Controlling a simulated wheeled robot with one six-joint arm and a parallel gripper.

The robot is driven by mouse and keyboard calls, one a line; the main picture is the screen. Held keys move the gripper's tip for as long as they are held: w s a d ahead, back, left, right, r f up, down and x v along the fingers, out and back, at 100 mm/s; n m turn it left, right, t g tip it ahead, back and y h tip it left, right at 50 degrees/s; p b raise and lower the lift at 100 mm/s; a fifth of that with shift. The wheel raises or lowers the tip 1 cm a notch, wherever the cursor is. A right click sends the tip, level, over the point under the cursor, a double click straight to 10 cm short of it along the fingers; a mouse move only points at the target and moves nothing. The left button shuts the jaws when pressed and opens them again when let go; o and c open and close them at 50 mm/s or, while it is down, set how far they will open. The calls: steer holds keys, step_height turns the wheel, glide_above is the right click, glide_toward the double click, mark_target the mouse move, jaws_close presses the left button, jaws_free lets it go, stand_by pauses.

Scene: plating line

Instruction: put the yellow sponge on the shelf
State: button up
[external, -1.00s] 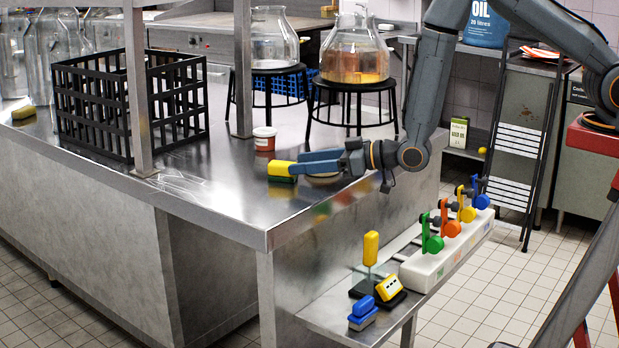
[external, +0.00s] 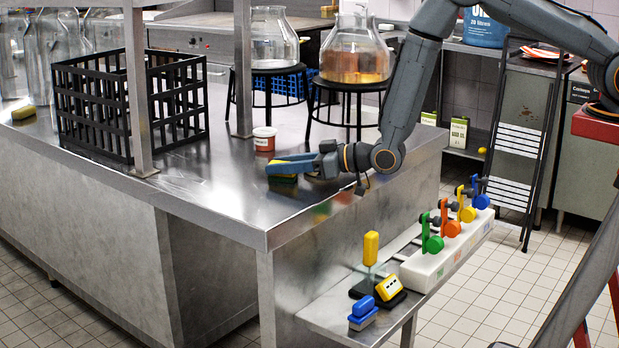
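A yellow sponge with a green side (external: 284,179) lies on the steel counter (external: 215,205), mostly covered by my gripper (external: 286,166). The gripper's blue fingers reach in from the right at the sponge's height and overlap it. Whether they are pressed on it or only around it cannot be told. Another yellow sponge (external: 24,112) lies at the counter's far left corner. Which surface is the task's shelf is not clear; posts (external: 137,90) rise from the counter to a structure cut off by the top edge.
A red-and-white tub (external: 264,139) stands just behind the gripper. A black crate (external: 90,110) is at left. Glass jars (external: 352,52) stand on black stands behind. A low ledge with coloured levers (external: 433,240) is at front right. The front of the counter is clear.

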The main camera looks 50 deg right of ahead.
steer(key=c, duration=0.4)
steer(key=shift+r, duration=0.1)
